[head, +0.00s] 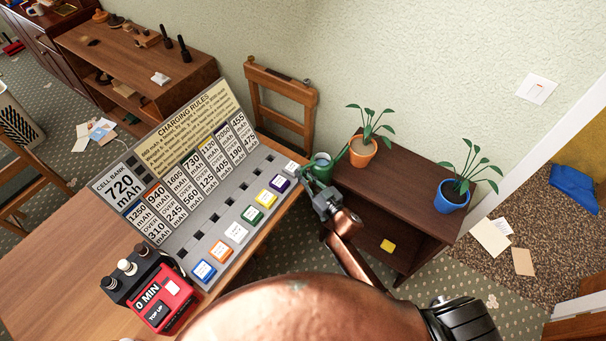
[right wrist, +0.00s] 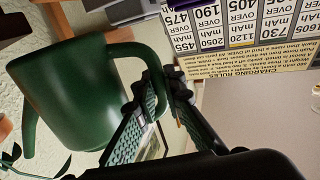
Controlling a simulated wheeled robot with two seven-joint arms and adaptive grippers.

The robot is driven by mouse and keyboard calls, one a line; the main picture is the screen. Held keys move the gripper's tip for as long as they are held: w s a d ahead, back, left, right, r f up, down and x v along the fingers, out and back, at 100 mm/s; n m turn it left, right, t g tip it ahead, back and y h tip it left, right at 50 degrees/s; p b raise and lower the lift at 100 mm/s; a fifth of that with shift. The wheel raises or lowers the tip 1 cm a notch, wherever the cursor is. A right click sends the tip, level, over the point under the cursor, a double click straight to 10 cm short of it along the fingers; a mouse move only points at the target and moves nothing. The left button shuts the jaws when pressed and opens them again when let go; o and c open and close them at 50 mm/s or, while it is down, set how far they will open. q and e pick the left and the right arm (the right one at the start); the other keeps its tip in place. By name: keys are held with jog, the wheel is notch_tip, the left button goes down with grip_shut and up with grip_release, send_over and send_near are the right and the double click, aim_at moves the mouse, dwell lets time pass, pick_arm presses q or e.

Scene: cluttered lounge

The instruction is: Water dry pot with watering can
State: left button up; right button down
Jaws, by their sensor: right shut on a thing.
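A dark green watering can (head: 322,161) is held near the left end of a dark brown shelf unit (head: 401,180). My right gripper (head: 318,187) is shut on its handle. In the right wrist view the fingers (right wrist: 155,105) close around the looped handle, and the can's body (right wrist: 72,92) fills the left side. The spout points right, toward an orange pot (head: 362,151) with a leafy plant on the shelf top. A blue pot (head: 451,197) with another plant stands farther right. Soil dryness is too small to tell. My left gripper is not in view.
A wooden table (head: 65,295) at left carries a charging board (head: 170,215) with coloured blocks and a red timer (head: 163,297). A wooden chair (head: 283,92) stands behind the can.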

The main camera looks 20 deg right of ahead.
aim_at(313, 164)
jog(key=shift+s+r+p, duration=0.1)
jog(key=shift+r+p, duration=0.15)
jog(key=shift+p, duration=0.05)
jog(key=shift+w+d+r+m+p, duration=0.1)
jog(key=shift+d+r+m+p, duration=0.3)
jog(key=shift+r+p, duration=0.5)
jog(key=shift+w+d+r+m+p, duration=0.1)
jog(key=shift+d+r+m+p, duration=0.15)
jog(key=shift+r+m+p, duration=0.45)
jog(key=shift+w+d+r+m+p, duration=0.1)
jog(key=shift+d+r+m+p, duration=0.2)
jog(key=shift+r+p, duration=0.75)
jog(key=shift+w+d+r+m+t+p, duration=0.15)
jog(key=shift+d+r+m+p, duration=0.4)
jog(key=shift+r+p, duration=0.35)
jog(key=shift+w+d+r+m+t+p, duration=0.1)
jog(key=shift+d+r+m+p, duration=0.4)
jog(key=shift+r+p, duration=0.45)
jog(key=shift+w+d+r+m+t+p, duration=0.15)
jog(key=shift+d+r+m+p, duration=0.5)
jog(key=shift+p, duration=0.4)
dwell(0.5)
